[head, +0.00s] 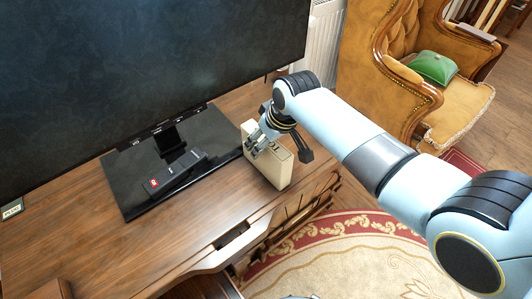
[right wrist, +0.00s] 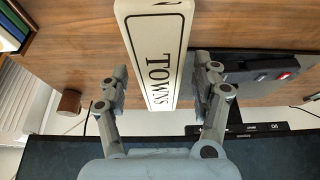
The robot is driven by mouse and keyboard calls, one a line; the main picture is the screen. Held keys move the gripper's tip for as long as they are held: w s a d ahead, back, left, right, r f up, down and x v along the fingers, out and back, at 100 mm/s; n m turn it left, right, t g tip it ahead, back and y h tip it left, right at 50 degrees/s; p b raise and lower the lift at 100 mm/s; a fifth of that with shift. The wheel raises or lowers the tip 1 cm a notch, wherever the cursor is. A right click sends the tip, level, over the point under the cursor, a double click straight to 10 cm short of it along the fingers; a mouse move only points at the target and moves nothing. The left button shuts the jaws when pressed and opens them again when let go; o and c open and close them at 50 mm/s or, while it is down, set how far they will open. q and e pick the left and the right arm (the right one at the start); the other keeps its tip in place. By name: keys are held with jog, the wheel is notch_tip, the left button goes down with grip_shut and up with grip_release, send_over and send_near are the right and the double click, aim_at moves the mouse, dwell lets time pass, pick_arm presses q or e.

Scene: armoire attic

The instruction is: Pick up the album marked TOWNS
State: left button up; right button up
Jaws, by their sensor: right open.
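The album marked TOWNS (right wrist: 153,62) is a cream, upright, box-like volume with a black-framed label on its spine. In the head view the album (head: 272,166) stands on the wooden desk near its right end. My right gripper (head: 279,146) reaches over it from the right, partly hiding its upper part. In the right wrist view the gripper (right wrist: 162,78) is open, with one finger on each side of the spine. A gap shows between the album and the left-hand finger; the right-hand finger is closer, and I cannot tell whether it touches. My left gripper is not in view.
A large dark screen (head: 130,60) on a black base (head: 125,175) stands left of the album. A black device with a red mark (head: 178,173) lies on the base. The desk front is clear. An armchair (head: 385,60) with a green cushion (head: 433,67) stands beyond the desk.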

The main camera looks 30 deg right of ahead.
jog(key=shift+f, duration=0.15)
jog(key=shift+c, duration=0.5)
grip_shut()
